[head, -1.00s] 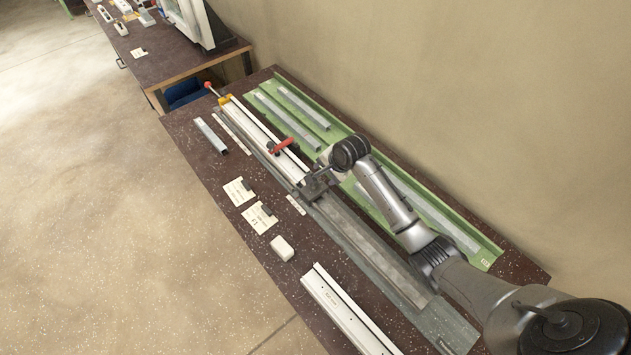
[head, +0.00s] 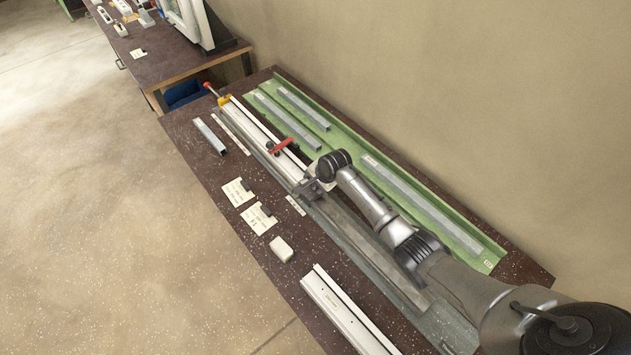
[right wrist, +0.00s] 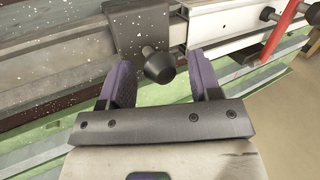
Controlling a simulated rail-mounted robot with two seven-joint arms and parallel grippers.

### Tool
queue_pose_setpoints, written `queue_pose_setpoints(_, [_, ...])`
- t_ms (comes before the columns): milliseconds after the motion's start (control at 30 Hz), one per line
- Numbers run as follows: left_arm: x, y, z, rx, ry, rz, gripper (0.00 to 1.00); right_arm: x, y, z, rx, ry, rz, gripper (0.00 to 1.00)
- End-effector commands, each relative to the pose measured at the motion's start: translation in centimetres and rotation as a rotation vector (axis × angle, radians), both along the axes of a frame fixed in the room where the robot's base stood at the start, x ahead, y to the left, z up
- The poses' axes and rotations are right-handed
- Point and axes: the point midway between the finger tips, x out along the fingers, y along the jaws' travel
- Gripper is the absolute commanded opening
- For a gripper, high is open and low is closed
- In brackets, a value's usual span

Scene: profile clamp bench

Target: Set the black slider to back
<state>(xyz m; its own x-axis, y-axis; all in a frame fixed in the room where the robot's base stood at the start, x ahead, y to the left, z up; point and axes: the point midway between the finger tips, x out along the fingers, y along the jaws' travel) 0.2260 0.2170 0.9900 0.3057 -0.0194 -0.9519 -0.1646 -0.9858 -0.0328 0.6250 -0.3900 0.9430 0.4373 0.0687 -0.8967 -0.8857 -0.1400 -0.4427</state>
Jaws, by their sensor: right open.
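The black slider (right wrist: 137,32) is a dark block with a round black knob (right wrist: 158,66), sitting on the light metal rail (right wrist: 215,22) in the right wrist view. In the head view the slider (head: 308,189) sits partway along the long rail, partly crowded by my wrist. My right gripper (right wrist: 160,70) is open, with its two purple-grey fingers on either side of the knob. I see no clear contact between fingers and knob. My left gripper is not in view.
A red-handled clamp (head: 282,146) stands on the rail beyond the slider. Metal profiles lie in the green tray (head: 335,140) on the wall side. Paper cards (head: 238,191), a white block (head: 281,249) and a white profile (head: 345,310) lie on the bench's near side.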

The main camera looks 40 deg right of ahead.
Motion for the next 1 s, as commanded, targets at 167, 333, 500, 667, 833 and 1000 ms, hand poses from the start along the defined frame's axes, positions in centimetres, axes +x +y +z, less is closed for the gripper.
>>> queue_pose_setpoints(167, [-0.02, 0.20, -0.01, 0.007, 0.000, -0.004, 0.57, 0.00, 0.02, 0.02, 0.000, 0.000, 0.000, 0.54])
queue_pose_setpoints(333, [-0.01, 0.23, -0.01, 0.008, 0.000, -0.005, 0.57, 0.00, 0.02, 0.02, 0.000, 0.000, 0.000, 0.37])
queue_pose_setpoints(500, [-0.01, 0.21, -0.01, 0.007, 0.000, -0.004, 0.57, -0.01, 0.02, 0.02, 0.000, 0.000, 0.000, 0.21])
queue_pose_setpoints(667, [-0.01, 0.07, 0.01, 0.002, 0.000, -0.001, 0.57, -0.01, 0.02, 0.02, 0.000, 0.000, 0.000, 0.06])
queue_pose_setpoints(833, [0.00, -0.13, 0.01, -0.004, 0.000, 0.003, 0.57, -0.02, 0.02, 0.01, 0.000, 0.000, 0.000, 0.00])
queue_pose_setpoints(1000, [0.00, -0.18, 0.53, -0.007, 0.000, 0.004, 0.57, -0.18, 0.43, 0.19, 0.001, 0.001, 0.007, 0.00])
